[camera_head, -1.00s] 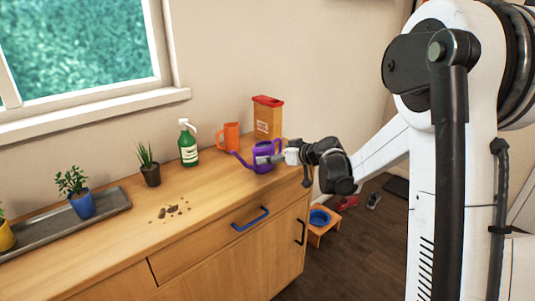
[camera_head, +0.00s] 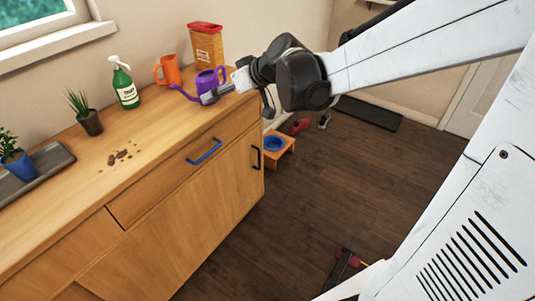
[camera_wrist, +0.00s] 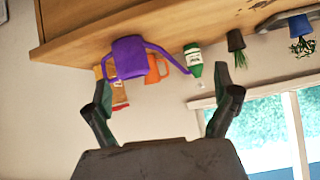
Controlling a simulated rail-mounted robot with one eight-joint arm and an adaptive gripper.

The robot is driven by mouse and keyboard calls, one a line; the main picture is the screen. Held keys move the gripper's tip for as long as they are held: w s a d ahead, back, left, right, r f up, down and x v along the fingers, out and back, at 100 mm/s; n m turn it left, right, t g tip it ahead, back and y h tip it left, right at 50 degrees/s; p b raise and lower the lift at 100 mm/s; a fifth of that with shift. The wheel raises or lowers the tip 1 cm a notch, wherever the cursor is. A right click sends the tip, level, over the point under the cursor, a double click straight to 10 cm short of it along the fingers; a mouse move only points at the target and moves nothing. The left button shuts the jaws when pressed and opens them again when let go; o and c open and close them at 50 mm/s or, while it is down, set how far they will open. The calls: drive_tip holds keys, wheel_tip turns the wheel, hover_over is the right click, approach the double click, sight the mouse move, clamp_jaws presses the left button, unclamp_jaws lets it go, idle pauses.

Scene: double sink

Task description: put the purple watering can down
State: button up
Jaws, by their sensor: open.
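The purple watering can (camera_head: 207,81) stands upright on the wooden counter near its right end, its spout toward the left. In the wrist view, which is upside down, the watering can (camera_wrist: 128,58) rests on the counter, ahead of my gripper. My gripper (camera_head: 212,96) is at the near right side of the can in the head view. In the wrist view my gripper (camera_wrist: 162,82) has its fingers wide apart, with nothing held between them. I cannot tell whether a finger touches the can.
A potted plant (camera_head: 89,117) and dirt crumbs (camera_head: 118,156) lie further left. The counter's front middle is clear.

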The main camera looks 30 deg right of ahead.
drive_tip(key=s+f+m+g+h, duration=0.2)
drive_tip(key=s+m+h, duration=0.2)
drive_tip(key=s, duration=2.3)
drive_tip(key=shift+f+g+h, duration=0.3)
drive_tip(key=shift+h, duration=0.2)
drive_tip(key=shift+r+p, duration=0.5)
drive_tip(key=shift+p, duration=0.05)
drive_tip(key=shift+c, duration=0.9)
drive_tip(key=shift+f, duration=0.1)
drive_tip(key=c, duration=0.4)
drive_tip(key=shift+w, duration=0.1)
drive_tip(key=shift+c, duration=0.2)
